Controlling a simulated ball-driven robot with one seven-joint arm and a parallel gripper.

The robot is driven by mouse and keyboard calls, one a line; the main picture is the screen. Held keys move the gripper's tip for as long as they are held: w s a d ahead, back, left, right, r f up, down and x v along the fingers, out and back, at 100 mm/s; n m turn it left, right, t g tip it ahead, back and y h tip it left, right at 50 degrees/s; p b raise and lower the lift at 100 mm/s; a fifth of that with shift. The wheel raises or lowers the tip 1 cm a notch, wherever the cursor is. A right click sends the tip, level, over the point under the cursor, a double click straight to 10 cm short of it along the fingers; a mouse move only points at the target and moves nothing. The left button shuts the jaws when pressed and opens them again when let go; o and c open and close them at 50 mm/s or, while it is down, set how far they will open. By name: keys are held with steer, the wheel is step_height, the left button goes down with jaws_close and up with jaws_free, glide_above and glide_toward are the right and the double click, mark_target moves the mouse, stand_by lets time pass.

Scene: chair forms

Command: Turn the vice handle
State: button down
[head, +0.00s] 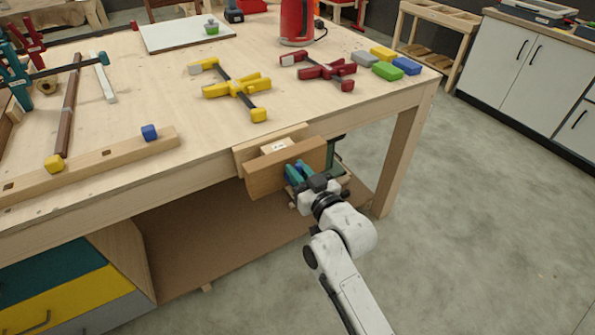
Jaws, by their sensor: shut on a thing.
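The wooden vice (267,176) is fixed to the front edge of the workbench near its right corner. A small light block (279,145) with a label sits between its jaws. My gripper (299,173) is in front of the vice's front jaw, coming from the lower right. Its teal fingers are shut on the vice handle, which is mostly hidden behind the fingers and wrist, so its angle cannot be told.
The bench leg (402,150) stands right of my gripper. Floor (490,210) at the right is clear.

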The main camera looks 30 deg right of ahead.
steer(key=shift+d+f+m+p, duration=0.2)
steer(key=shift+d+m, duration=0.2)
steer(key=shift+m, duration=1.05)
steer(key=shift+d+f+m+p, duration=0.15)
steer(key=shift+d+m, duration=0.3)
steer(key=shift+m, duration=0.95)
steer(key=shift+d+f+m+p, duration=0.1)
steer(key=shift+d+f+m, duration=0.25)
steer(key=shift+m, duration=1.1)
steer(key=shift+d, duration=0.1)
steer(key=c, duration=1.1)
jaws_free()
steer(key=shift+r, duration=0.1)
steer(key=shift+s, duration=0.1)
steer(key=s, duration=0.5)
steer(key=s+b, duration=0.1)
steer(key=s, duration=0.4)
steer(key=shift+s+d, duration=0.2)
steer(key=shift+s, duration=0.1)
